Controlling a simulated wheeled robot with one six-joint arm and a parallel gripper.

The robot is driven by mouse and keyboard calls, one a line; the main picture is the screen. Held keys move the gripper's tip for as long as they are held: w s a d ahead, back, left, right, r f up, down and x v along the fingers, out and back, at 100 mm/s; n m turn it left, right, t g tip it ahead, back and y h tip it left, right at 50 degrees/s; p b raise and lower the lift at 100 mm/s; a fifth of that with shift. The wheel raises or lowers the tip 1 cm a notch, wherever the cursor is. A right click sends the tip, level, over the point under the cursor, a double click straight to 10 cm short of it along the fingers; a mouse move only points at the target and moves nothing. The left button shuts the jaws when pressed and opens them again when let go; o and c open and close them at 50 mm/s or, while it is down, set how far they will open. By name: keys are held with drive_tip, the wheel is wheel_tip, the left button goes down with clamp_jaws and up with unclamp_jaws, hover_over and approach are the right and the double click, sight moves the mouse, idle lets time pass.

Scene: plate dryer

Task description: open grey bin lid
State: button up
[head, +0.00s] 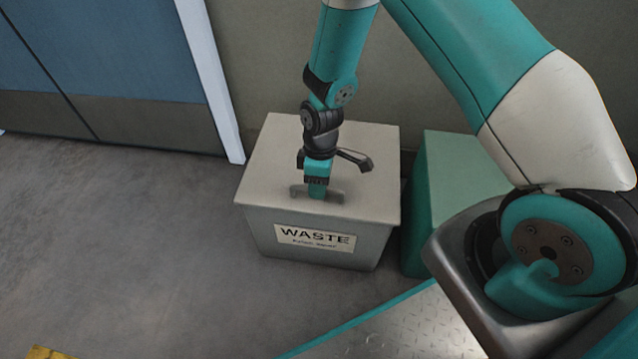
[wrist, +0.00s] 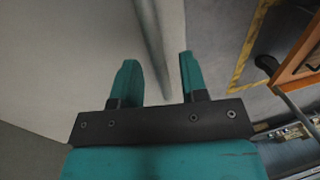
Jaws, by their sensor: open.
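The grey bin (head: 322,258) stands on the floor against the wall, with a "WASTE" label on its front. Its flat lid (head: 270,160) is shut. A small handle (head: 336,197) sits on the lid near the front edge. My gripper (head: 317,192) points down over the handle, and its fingers hide part of it. In the wrist view my gripper (wrist: 157,85) is open, and a grey bar, the handle (wrist: 150,40), runs between its two fingers. I cannot tell whether a finger touches it.
A green bin or box (head: 455,165) stands close on the right of the grey bin. Blue doors (head: 120,60) are at the back left. The floor (head: 120,240) to the left is clear. A yellow floor marking (wrist: 245,60) and an orange-edged object (wrist: 300,65) show in the wrist view.

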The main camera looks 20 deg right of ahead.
clamp_jaws()
drive_tip(key=shift+r, duration=0.1)
